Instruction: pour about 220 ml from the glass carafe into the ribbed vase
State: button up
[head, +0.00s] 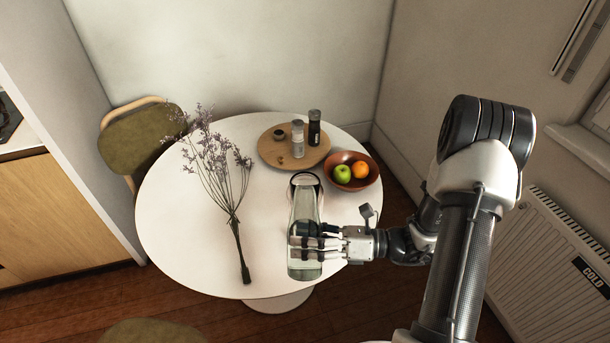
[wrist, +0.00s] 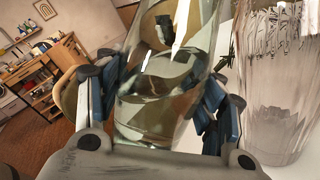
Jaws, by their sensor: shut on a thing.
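The clear glass carafe (head: 304,270) is at the front right of the round white table, with pale liquid inside. My gripper (head: 306,242) comes from the right and is shut around its body. In the wrist view the carafe (wrist: 160,125) stands between my dark, blue-sided fingers, and a liquid surface shows inside it. The ribbed vase (wrist: 277,105) is clear glass and stands just to the right of the carafe in the wrist view. In the head view the carafe and vase overlap, so their outlines and the gap between them are hard to tell. I cannot tell how far the carafe is tilted.
Dried purple flowers (head: 235,225) lie left of the carafe. Behind are a bowl (head: 371,180) with an apple and an orange, and a round wooden board (head: 268,153) with shakers. A green chair (head: 140,140) stands back left. The table's left side (head: 175,225) is clear.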

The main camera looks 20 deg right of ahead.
aim_at(305, 236)
jog(key=r, duration=0.1)
jog(key=m+p, duration=0.1)
jog(key=r+p, duration=0.1)
jog(key=shift+s+a+r+m, duration=0.1)
jog(key=shift+s+r+m, duration=0.2)
jog(key=shift+m, duration=0.1)
jog(key=shift+s+a+r+m+g+p, duration=0.15)
jog(key=shift+s+m+g+p, duration=0.25)
jog(key=shift+m, duration=0.5)
jog(key=shift+s+r+m+p, duration=0.1)
jog(key=shift+r+m+p, duration=0.2)
jog(key=shift+r+p, duration=0.25)
jog(key=shift+s+a+r+m+p, duration=0.1)
jog(key=shift+s+r+m+p, duration=0.05)
jog(key=shift+r+m+p, duration=0.5)
jog(key=shift+s+r+m+p, duration=0.15)
jog(key=shift+r+m+p, duration=0.35)
jog(key=shift+p, duration=0.25)
jog(key=shift+r, duration=0.15)
jog(key=shift+w+r+p, duration=0.1)
jog(key=shift+r+p, duration=0.15)
jog(key=shift+p, duration=0.35)
jog(key=shift+w+r+m+g+p, duration=0.2)
jog(key=shift+r+m+p, duration=0.2)
jog(key=shift+p, duration=0.35)
jog(key=shift+w+r+m+g+p, duration=0.2)
jog(key=shift+r+m+p, duration=0.15)
jog(key=shift+p, duration=0.4)
jog(key=shift+s+r, duration=0.15)
jog(key=shift+s, duration=0.15)
